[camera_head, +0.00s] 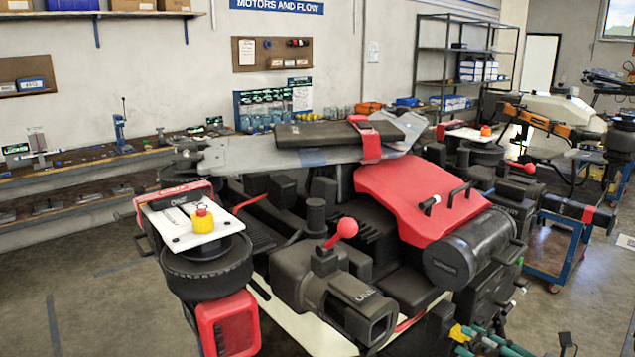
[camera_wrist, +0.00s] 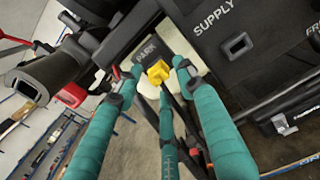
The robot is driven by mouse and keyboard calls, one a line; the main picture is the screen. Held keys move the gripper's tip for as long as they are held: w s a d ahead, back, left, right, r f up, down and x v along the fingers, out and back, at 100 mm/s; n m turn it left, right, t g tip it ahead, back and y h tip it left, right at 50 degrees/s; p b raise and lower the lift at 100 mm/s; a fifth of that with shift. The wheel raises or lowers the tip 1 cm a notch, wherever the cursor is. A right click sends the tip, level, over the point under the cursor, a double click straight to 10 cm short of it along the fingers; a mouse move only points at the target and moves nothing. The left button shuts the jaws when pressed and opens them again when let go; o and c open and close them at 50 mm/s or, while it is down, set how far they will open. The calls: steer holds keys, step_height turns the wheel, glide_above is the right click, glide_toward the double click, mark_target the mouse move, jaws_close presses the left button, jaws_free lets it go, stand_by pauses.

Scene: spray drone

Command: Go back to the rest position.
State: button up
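My gripper (camera_wrist: 156,78) has teal fingers with dark tips. In the wrist view the fingers stand apart, with a gap between their tips. A small yellow piece (camera_wrist: 158,72) shows in that gap, near a dark part marked PARK (camera_wrist: 146,50). It looks clear of the fingertips at the sides; contact with the middle finger cannot be told. In the head view my gripper (camera_head: 478,338) is at the bottom right, low beside the drone, with the yellow piece (camera_head: 458,333) at its tips. The rest of my arm is mostly out of view.
The large drone with a red cover (camera_head: 420,195) fills the middle, close to my gripper. A dark box marked SUPPLY (camera_wrist: 235,40) is close on the right in the wrist view. A blue cart (camera_head: 560,245) stands at the right. Open floor (camera_head: 590,300) shows at the lower right.

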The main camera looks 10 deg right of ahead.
steer(key=shift+x, duration=0.9)
steer(key=shift+s, duration=0.1)
steer(key=p+v, duration=0.1)
steer(key=v, duration=0.7)
stand_by(0.9)
steer(key=shift+a, duration=0.1)
